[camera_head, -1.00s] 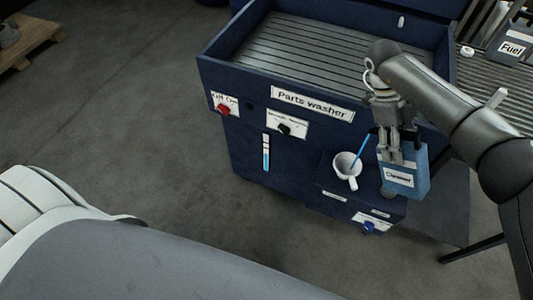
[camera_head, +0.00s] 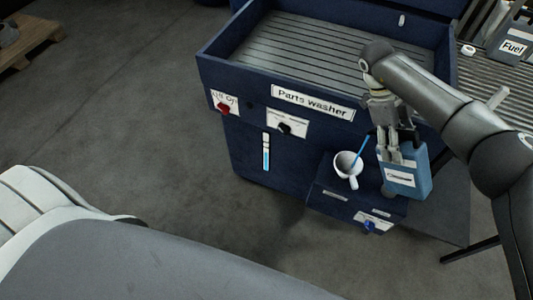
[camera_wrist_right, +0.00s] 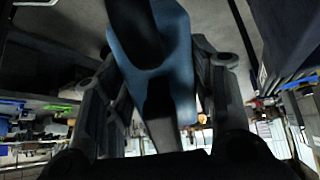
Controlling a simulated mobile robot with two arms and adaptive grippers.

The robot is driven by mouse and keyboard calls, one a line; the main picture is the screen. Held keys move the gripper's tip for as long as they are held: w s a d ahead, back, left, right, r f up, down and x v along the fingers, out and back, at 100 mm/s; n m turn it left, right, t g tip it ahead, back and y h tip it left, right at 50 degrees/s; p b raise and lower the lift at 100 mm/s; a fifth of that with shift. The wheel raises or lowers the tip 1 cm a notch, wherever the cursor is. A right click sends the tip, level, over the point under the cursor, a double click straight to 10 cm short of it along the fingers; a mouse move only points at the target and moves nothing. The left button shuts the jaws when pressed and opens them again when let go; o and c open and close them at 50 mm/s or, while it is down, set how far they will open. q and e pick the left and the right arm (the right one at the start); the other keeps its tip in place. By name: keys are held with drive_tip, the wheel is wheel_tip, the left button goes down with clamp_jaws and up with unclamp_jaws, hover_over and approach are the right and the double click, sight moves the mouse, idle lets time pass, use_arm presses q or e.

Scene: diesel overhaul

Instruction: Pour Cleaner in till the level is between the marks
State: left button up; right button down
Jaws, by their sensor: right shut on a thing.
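My right gripper (camera_head: 392,150) is shut on the blue Cleaner can (camera_head: 412,177), which it holds beside the parts washer's front. The can also shows in the right wrist view (camera_wrist_right: 178,60), between the fingers. A thin blue line, which looks like a stream of liquid, runs from near the can's dark spout into a white mug-shaped cup (camera_head: 343,163) on the washer's ledge. The level gauge (camera_head: 266,152) on the washer's front shows blue in its lower part; its marks are too small to read well. My left gripper is out of view.
The parts washer (camera_head: 245,140) has a red switch (camera_head: 223,107), a black knob (camera_head: 284,128) and a blue knob (camera_head: 369,227) on its front. A Fuel can (camera_head: 514,45) stands on the slatted surface at the upper right.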

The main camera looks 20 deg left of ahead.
drive_tip(key=shift+w+a+f+h+b, duration=0.1)
drive_tip(key=shift+f+h+b, duration=0.35)
drive_tip(key=shift+h+b, duration=0.25)
idle(1.5)
drive_tip(key=shift+a+f+g+b, duration=0.1)
drive_tip(key=shift+f+g+b, duration=0.05)
drive_tip(key=shift+g+b, duration=0.15)
idle(0.3)
drive_tip(key=shift+f, duration=0.15)
drive_tip(key=shift+a+h+b, duration=0.1)
drive_tip(key=shift+h+b, duration=0.25)
drive_tip(key=shift+h, duration=0.05)
drive_tip(key=shift+f+b, duration=0.25)
drive_tip(key=shift+b, duration=0.15)
drive_tip(key=shift+w+a, duration=0.1)
